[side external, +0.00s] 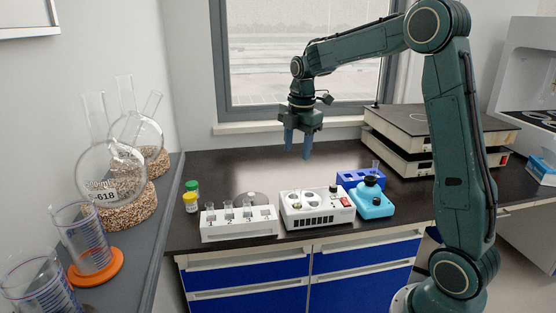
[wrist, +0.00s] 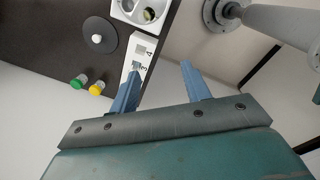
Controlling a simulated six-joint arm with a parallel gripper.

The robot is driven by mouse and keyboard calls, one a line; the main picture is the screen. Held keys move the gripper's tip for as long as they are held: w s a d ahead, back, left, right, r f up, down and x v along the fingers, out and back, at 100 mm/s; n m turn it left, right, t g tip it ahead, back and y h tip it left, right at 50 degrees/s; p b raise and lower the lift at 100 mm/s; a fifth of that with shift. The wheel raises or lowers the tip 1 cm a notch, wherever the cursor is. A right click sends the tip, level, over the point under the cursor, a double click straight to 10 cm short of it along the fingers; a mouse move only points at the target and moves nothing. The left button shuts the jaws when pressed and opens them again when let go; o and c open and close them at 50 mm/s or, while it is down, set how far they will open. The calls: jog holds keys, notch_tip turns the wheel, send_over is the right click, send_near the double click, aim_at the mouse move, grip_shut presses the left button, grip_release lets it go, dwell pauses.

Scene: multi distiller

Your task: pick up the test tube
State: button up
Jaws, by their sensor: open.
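My gripper (side external: 299,153) hangs high above the back of the dark bench, fingers down, apart and empty. In the wrist view its two blue fingers (wrist: 160,70) are spread with nothing between them. A clear tube (side external: 375,166) stands upright at the blue rack (side external: 349,178), right of and below my gripper. Several small clear vessels (side external: 228,208) stand in the white numbered rack (side external: 238,232) at the front left; I cannot tell whether they are test tubes. Part of that rack (wrist: 139,50) shows beyond the left finger in the wrist view, partly hidden by it.
A white device (side external: 317,211) with a red switch stands right of the white rack, and a light-blue device (side external: 376,203) stands beside it. Green-capped (side external: 192,186) and yellow-capped (side external: 190,202) bottles stand left. A grey disc (side external: 251,197) lies behind the rack.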

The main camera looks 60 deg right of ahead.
aim_at(298, 189)
jog(key=w+d+f+n+g, duration=0.1)
jog(key=w+d+f+n, duration=0.2)
jog(key=d+f, duration=0.2)
jog(key=shift+d+f+n, duration=0.3)
jog(key=shift+d+f, duration=0.05)
jog(key=shift+d, duration=0.15)
jog(key=shift+f, duration=0.15)
jog(key=shift+f, duration=4.15)
jog(key=shift+s+f, duration=0.1)
jog(key=shift+f, duration=2.5)
